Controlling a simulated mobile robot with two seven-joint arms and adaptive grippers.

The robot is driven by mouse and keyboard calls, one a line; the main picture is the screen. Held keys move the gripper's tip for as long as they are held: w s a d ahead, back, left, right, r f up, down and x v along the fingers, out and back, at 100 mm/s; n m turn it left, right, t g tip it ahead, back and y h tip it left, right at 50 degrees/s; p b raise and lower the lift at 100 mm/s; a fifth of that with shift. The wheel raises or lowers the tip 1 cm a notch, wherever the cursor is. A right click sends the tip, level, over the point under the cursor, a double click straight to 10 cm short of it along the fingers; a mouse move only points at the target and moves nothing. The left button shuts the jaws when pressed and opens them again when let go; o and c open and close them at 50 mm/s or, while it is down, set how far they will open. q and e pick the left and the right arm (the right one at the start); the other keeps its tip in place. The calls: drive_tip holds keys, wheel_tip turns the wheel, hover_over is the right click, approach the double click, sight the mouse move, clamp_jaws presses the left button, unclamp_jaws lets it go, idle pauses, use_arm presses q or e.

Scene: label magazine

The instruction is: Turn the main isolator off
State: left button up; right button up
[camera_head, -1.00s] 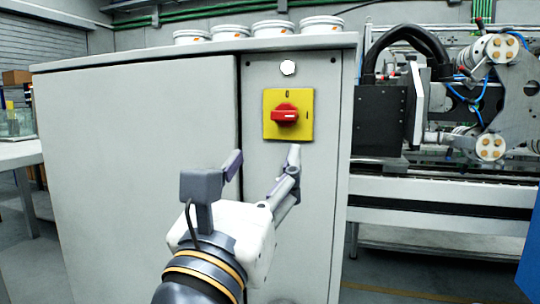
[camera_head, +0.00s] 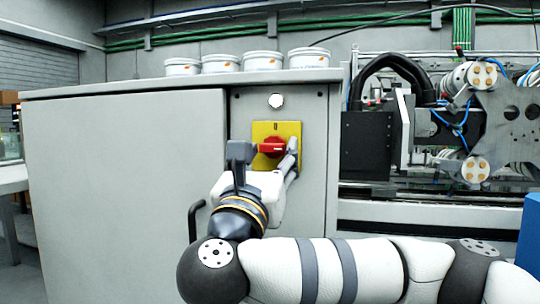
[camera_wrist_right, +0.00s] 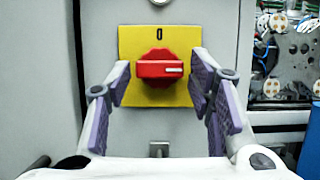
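The main isolator is a red rotary knob (camera_head: 272,147) on a yellow plate (camera_head: 289,130) on the grey cabinet front. In the right wrist view the knob (camera_wrist_right: 158,68) lies horizontal, its white mark pointing right, and the "0" is at the top of the yellow plate (camera_wrist_right: 130,40). My right gripper (camera_head: 266,150) is open in front of the plate. In the wrist view its purple-padded fingers (camera_wrist_right: 160,85) stand left and right of the knob, with gaps on both sides; contact is not seen. My left gripper is not in view.
A white round lamp (camera_head: 275,101) sits above the plate. Several white tubs (camera_head: 262,61) stand on the cabinet top (camera_head: 130,87). A black door handle (camera_head: 195,220) is left of my right wrist. Machinery (camera_head: 470,110) stands to the right.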

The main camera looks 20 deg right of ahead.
drive_tip(key=c, duration=0.7)
